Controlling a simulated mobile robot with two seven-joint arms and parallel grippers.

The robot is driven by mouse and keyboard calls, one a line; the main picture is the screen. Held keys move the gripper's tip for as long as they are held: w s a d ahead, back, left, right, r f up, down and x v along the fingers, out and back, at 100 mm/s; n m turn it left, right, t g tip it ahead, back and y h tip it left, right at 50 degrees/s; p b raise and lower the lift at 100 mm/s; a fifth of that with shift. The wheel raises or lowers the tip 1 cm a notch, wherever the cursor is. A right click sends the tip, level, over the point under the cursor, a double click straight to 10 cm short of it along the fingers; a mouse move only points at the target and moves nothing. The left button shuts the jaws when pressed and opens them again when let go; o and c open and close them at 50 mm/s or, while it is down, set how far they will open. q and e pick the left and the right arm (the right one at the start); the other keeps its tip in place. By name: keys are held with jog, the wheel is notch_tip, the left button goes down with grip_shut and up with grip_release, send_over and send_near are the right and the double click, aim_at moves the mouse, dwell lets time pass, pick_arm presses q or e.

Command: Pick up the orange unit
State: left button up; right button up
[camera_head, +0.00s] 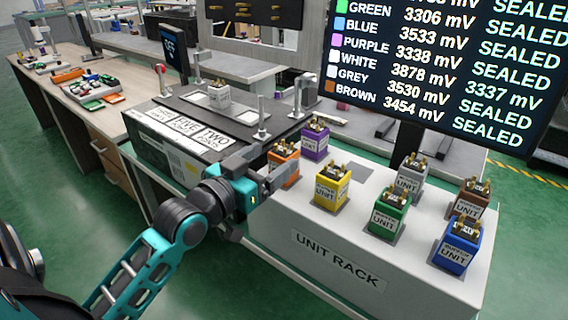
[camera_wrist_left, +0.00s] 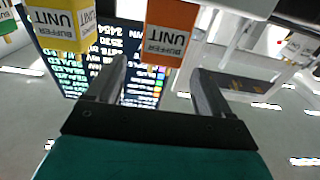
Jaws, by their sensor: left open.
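The orange unit (camera_head: 284,164) is a small labelled block with terminals on top, standing at the left end of the white unit rack (camera_head: 405,285). My left gripper (camera_head: 262,170) is right beside it, on its near left side, and partly covers it in the head view. In the left wrist view, which is upside down, the orange unit (camera_wrist_left: 168,35) lies ahead, between the lines of the two open fingers (camera_wrist_left: 160,85). The jaws hold nothing. Whether the fingertips reach past its sides is hard to tell. My right gripper is not in view.
On the rack, a purple unit (camera_head: 315,142) stands behind the orange one and a yellow unit (camera_head: 331,188) to its right. Green (camera_head: 388,213), grey, brown and blue units stand further right. A black test bench (camera_head: 180,135) with a white unit (camera_head: 219,95) adjoins at left.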

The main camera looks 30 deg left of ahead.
aim_at(279, 152)
pick_arm(q)
jog(key=shift+w+d+r, duration=0.1)
jog(key=shift+w, duration=1.2)
jog(key=shift+w+d, duration=0.1)
jog(key=shift+w, duration=1.2)
jog(key=c, duration=1.1)
jog(key=shift+r, duration=0.1)
jog(key=shift+c, duration=0.2)
